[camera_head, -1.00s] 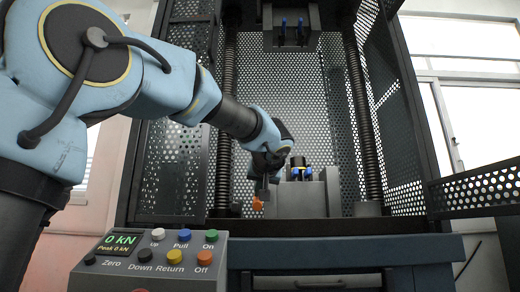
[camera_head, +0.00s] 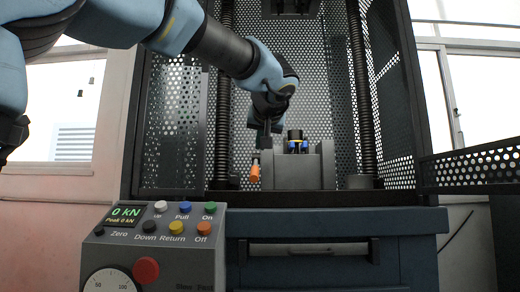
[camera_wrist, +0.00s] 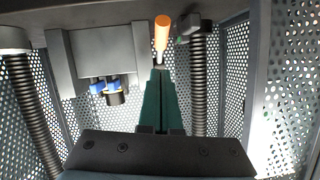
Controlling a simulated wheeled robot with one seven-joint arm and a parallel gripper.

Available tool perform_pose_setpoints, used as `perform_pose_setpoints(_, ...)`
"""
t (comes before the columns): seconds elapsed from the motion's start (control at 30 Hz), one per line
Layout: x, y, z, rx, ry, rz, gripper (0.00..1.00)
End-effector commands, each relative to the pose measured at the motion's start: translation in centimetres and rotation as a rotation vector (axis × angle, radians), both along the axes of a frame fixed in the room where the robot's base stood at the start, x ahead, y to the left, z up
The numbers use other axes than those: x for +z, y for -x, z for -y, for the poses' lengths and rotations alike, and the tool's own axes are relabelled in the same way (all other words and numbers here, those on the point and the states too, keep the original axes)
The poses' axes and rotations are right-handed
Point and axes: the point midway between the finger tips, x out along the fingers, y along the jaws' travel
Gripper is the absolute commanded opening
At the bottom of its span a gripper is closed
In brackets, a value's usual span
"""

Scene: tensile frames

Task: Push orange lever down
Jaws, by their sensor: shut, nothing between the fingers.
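The orange lever (camera_head: 254,174) is at the front left of the grey lower fixture block in the head view. Its orange handle hangs below a short pale rod, close to upright. In the wrist view the orange lever (camera_wrist: 162,33) is beyond the fingertips, with the pale rod pointing toward them. My gripper (camera_head: 264,143) is just above and slightly right of the lever in the head view. In the wrist view my gripper (camera_wrist: 159,72) has its green fingers together with nothing held. I cannot tell whether the fingertips touch the rod.
The grey fixture block (camera_head: 298,170) with blue-tipped parts stands right of the lever. Screw columns (camera_head: 360,100) and perforated panels surround the bay. The control box (camera_head: 160,240) with coloured buttons is at the front left. An open perforated door (camera_head: 480,168) is at the right.

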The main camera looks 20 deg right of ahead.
Motion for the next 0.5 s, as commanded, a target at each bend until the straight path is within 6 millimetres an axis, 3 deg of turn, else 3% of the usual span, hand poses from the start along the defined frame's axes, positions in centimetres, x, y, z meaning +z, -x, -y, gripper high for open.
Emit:
perform_pose_setpoints(0.2,0.9,2.8,-0.8,-0.001,0.001,0.002,0.0)
perform_pose_setpoints(0.5,1.0,3.6,-1.0,-0.001,0.001,0.001,0.0)
